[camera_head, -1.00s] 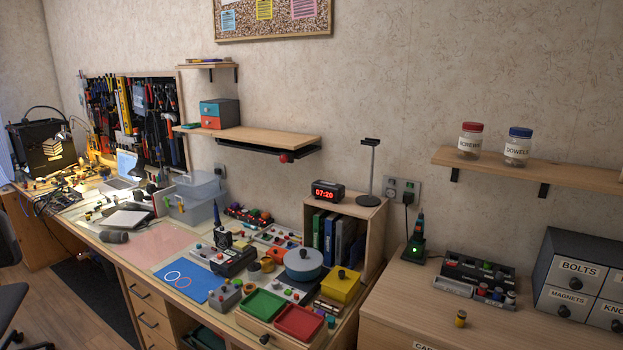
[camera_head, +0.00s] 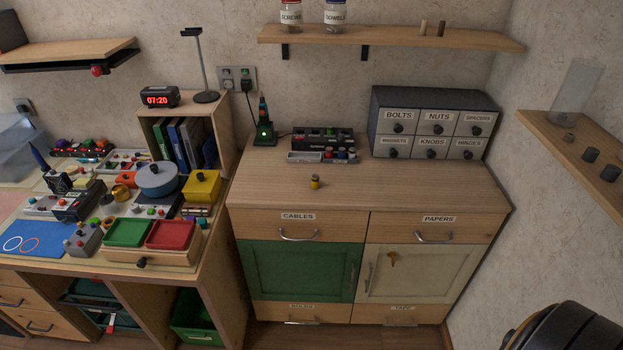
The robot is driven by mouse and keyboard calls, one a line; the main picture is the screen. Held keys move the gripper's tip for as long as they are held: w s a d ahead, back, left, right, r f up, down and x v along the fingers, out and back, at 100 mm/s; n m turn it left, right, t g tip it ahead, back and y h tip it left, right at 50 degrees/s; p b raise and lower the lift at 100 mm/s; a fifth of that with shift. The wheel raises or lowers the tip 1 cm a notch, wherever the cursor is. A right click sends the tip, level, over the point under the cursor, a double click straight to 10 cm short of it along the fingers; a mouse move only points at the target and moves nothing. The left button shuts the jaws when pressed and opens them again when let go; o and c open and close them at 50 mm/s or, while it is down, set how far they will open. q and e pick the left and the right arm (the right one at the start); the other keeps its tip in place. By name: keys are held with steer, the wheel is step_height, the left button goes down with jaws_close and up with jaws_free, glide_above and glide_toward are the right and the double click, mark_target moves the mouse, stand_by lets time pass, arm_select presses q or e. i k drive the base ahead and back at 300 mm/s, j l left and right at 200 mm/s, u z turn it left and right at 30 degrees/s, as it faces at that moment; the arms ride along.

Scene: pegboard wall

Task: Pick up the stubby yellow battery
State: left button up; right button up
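A small, short yellow cylinder with a dark top, which looks like the stubby yellow battery (camera_head: 315,182), stands upright on the wooden top of the cabinet (camera_head: 268,190). It is left of the middle of that top, in front of the black charger-like rack, with bare wood around it. It is too small to make out any markings. Neither of my grippers shows in the head view.
Behind the battery are a black rack with a grey tray (camera_head: 303,158), a green-lit tool stand (camera_head: 264,135) and a labelled drawer unit (camera_head: 435,112). A wall shelf (camera_head: 390,36) hangs above. The crowded workbench holds green and red trays (camera_head: 170,234) at left.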

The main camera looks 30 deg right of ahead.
mark_target(314, 178)
steer(key=i+j+z, duration=0.15)
steer(key=i+z, duration=0.15)
steer(key=i, duration=0.2)
steer(key=i+j+z, duration=0.2)
steer(key=i+z, duration=0.15)
steer(key=i, duration=0.15)
steer(key=i+j+z, duration=0.3)
steer(key=i+j, duration=0.1)
